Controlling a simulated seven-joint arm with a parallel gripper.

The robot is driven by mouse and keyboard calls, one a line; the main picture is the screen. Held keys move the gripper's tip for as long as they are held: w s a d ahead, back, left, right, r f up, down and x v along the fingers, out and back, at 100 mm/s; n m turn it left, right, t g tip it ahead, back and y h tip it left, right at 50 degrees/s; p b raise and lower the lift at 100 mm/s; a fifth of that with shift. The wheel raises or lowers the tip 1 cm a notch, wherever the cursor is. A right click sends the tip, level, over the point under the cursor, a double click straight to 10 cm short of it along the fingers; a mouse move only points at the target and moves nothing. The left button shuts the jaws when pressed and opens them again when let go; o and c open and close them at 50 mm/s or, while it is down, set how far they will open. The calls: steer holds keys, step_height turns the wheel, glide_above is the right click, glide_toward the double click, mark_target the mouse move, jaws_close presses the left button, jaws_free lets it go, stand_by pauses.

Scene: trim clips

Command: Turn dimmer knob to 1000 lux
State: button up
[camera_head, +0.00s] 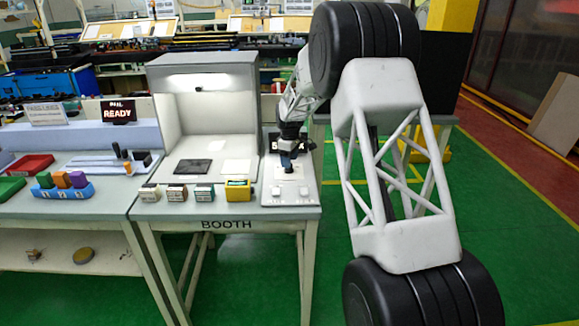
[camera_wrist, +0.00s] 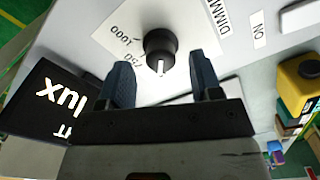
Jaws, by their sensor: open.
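The dimmer knob (camera_wrist: 159,46) is a black round knob with a white pointer line, on a white panel in the wrist view. Its pointer faces down in that picture, toward my gripper. The printed scale beside it shows 750 and 1000 (camera_wrist: 133,37) at the knob's upper left. My gripper (camera_wrist: 162,75) is open, with its two dark blue fingers on either side just below the knob; I cannot tell whether they touch it. In the head view my gripper (camera_head: 288,160) is over the control panel (camera_head: 298,190), and it hides the knob there.
A black lux display (camera_wrist: 50,100) stands close to my gripper on the left in the wrist view. The light booth (camera_head: 205,85) is left of the panel in the head view. A yellow block (camera_head: 238,190) and several small boxes line the table's front edge.

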steer(key=shift+f, duration=1.5)
steer(key=c, duration=0.9)
